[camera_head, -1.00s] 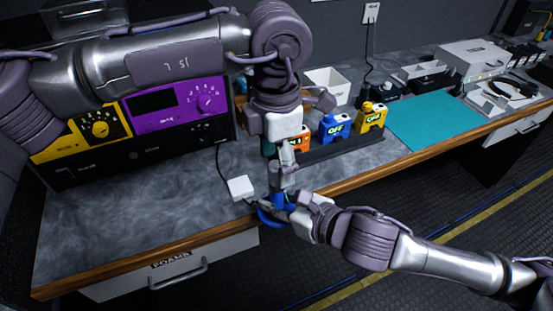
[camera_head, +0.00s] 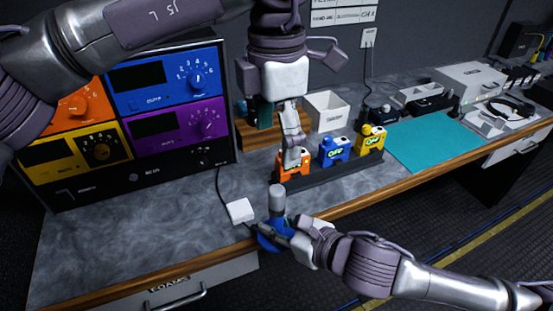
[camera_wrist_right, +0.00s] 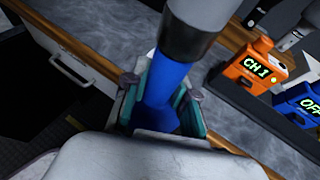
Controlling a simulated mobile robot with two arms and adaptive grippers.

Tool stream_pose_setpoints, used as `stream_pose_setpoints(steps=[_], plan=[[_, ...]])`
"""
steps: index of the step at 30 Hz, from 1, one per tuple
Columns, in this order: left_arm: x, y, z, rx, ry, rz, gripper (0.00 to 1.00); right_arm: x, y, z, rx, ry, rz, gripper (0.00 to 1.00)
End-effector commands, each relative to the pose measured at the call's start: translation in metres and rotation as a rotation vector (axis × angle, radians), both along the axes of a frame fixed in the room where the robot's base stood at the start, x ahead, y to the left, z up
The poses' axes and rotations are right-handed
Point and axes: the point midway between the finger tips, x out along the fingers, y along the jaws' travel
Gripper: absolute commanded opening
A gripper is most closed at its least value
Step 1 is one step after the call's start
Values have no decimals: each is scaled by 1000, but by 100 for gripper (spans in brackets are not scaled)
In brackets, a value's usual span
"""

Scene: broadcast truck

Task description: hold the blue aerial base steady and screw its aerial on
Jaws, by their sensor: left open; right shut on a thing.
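The blue aerial base (camera_head: 266,238) is at the bench's front edge, with its blue post (camera_wrist_right: 160,98) rising between my right fingers in the right wrist view. My right gripper (camera_head: 284,236) is shut on it. A grey cylinder, apparently the aerial (camera_head: 277,199), stands upright on top of the blue part. Its dark lower rim and grey body (camera_wrist_right: 188,32) show above the post in the right wrist view. Whether its thread is fully seated cannot be told.
Orange (camera_head: 293,168), blue (camera_head: 333,151) and yellow (camera_head: 371,141) packs stand in a dark rack (camera_head: 330,168). A small white block (camera_head: 240,211) with a cable lies left of the base. Coloured dial units (camera_head: 170,90) stand at left. A teal mat (camera_head: 436,140) lies clear at right.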

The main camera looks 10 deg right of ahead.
Motion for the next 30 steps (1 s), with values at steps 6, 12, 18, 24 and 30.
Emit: stream_pose_setpoints(steps=[6, 12, 18, 24, 30], plan=[[0, 0, 17, 0, 1, 1, 86, 0, 0, 1, 2, -3, 1, 0], [0, 0, 18, 0, 1, 0, 86, 0, 0, 1, 2, -3, 1, 0], [0, 0, 18, 0, 1, 0, 86, 0, 0, 1, 2, -3, 1, 0], [0, 0, 17, 1, 1, 0, 86, 0, 0, 1, 2, -3, 1, 0], [-20, 7, -18, 88, 49, -78, 86, 0, 0, 1, 2, -3, 1, 0]])
